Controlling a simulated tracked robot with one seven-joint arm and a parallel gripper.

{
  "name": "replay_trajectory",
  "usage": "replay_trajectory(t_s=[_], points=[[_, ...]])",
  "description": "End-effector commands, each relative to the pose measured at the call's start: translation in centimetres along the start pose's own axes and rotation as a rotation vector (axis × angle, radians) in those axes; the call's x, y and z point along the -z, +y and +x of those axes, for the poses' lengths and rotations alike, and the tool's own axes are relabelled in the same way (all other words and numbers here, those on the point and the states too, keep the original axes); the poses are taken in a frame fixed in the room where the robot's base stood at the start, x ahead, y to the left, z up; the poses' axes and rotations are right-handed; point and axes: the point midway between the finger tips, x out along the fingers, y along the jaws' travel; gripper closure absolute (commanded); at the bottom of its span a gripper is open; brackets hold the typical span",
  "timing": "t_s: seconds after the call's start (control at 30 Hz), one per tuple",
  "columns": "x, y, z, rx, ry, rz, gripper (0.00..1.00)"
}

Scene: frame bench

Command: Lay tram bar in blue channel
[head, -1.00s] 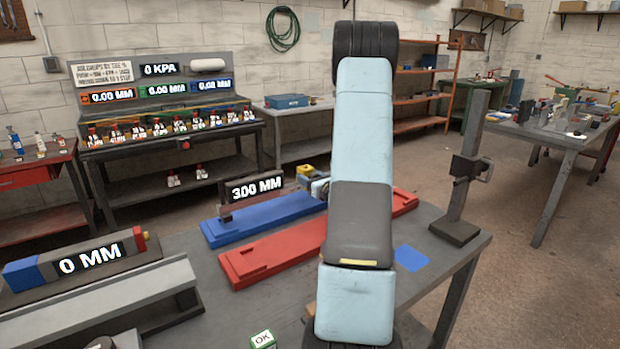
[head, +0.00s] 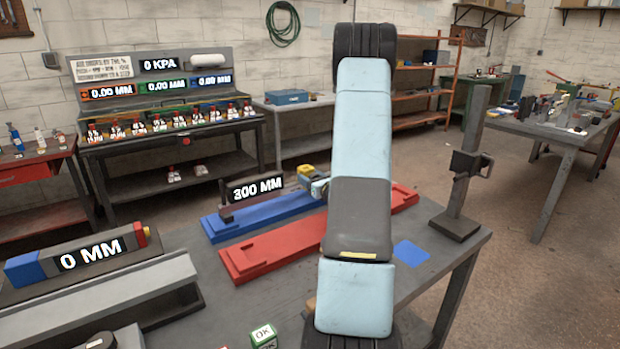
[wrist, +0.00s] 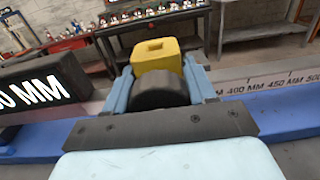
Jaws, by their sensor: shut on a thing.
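The blue channel (head: 222,228) lies on the bench in the head view, behind the red channel (head: 240,268). Its blue side also shows in the wrist view (wrist: 285,115). A black display reading 300 MM (head: 257,189) stands over the blue channel. My gripper (wrist: 158,80) is shut on a yellow block (wrist: 158,53) with a square hole in its top, above the blue channel; a dark rounded part sits in front of the block. In the head view the block (head: 307,170) shows left of my arm, which hides part of the channel. I cannot pick out the tram bar for certain.
A long grey rail (head: 120,300) and a unit reading 0 MM (head: 90,253) occupy the bench's left side. A dark upright post (head: 470,150) stands at the right. A white-green OK cube (head: 264,335) is at the front. A blue patch (head: 411,254) marks bare bench.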

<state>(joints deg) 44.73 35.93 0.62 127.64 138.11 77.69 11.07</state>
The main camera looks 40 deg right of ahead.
Motion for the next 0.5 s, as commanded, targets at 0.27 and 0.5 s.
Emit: replay_trajectory(t_s=[0.27,0.5], points=[[0.33,-0.02,0.04,0.000,-0.003,-0.001,1.00],[0.75,-0.03,0.04,0.000,-0.003,-0.001,1.00]])
